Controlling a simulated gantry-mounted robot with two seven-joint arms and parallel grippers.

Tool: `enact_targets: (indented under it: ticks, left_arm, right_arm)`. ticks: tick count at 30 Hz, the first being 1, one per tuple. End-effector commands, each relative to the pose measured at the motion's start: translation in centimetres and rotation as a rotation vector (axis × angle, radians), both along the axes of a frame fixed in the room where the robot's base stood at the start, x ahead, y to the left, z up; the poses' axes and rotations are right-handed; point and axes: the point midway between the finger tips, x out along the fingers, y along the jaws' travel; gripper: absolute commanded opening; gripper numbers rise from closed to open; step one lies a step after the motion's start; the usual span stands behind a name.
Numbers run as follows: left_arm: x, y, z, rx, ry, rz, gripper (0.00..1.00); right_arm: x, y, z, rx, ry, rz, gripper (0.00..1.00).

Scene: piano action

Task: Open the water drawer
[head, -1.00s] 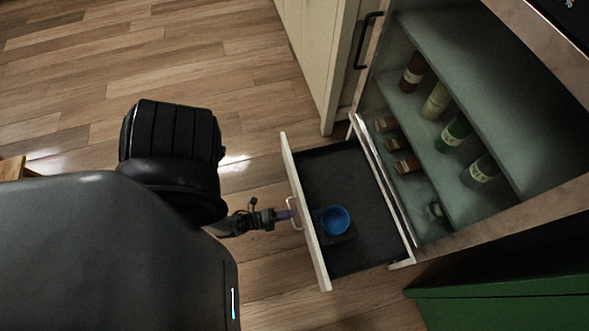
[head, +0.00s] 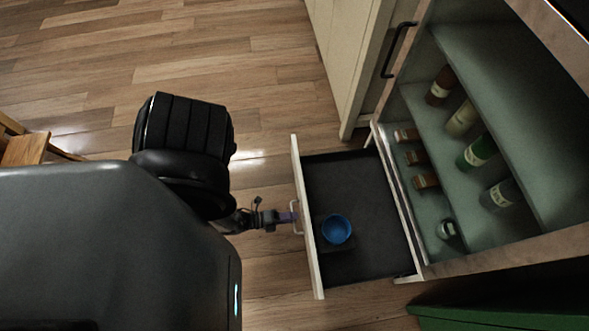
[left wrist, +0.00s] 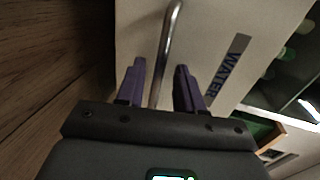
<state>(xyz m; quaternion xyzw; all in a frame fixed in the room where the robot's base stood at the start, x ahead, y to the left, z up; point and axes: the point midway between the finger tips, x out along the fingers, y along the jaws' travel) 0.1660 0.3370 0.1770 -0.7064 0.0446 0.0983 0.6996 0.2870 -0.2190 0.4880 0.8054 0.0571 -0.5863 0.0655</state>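The water drawer (head: 309,262) is pulled well out of the cabinet, with its dark inside showing in the head view. A blue round bowl or cup (head: 337,229) is in it, on a dark square base. In the left wrist view the pale drawer front (left wrist: 140,38) bears a "WATER" label (left wrist: 227,70). Its metal handle (left wrist: 168,45) runs between the purple fingers of my left gripper (left wrist: 160,85). The fingers are apart, with gaps visible beside the bar. The left gripper (head: 287,217) is also at the handle in the head view. My right gripper is not in view.
The open cabinet shelves (head: 466,70) hold several bottles and jars right of the drawer. A cream cabinet door (head: 350,60) with a dark handle stands above it. A green unit (head: 490,318) is at lower right. Wooden floor (head: 200,50) is clear; wooden furniture (head: 25,150) is at far left.

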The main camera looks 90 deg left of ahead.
Motion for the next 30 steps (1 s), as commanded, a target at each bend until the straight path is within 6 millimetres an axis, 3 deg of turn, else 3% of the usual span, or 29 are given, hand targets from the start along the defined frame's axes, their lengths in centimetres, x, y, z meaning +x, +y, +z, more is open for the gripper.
enact_targets:
  ticks: [11,24,30]
  left_arm:
    - [-1.2,-0.1,0.2,-0.001,0.005,0.001,0.37]
    - [-8.1,-0.6,1.7,0.0,0.004,0.001,0.37]
    - [-10.0,-0.8,2.0,0.001,0.002,0.001,0.37]
  right_arm:
    - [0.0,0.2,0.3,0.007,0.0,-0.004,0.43]
    - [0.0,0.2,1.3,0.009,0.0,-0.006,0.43]
    - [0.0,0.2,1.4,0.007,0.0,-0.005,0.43]
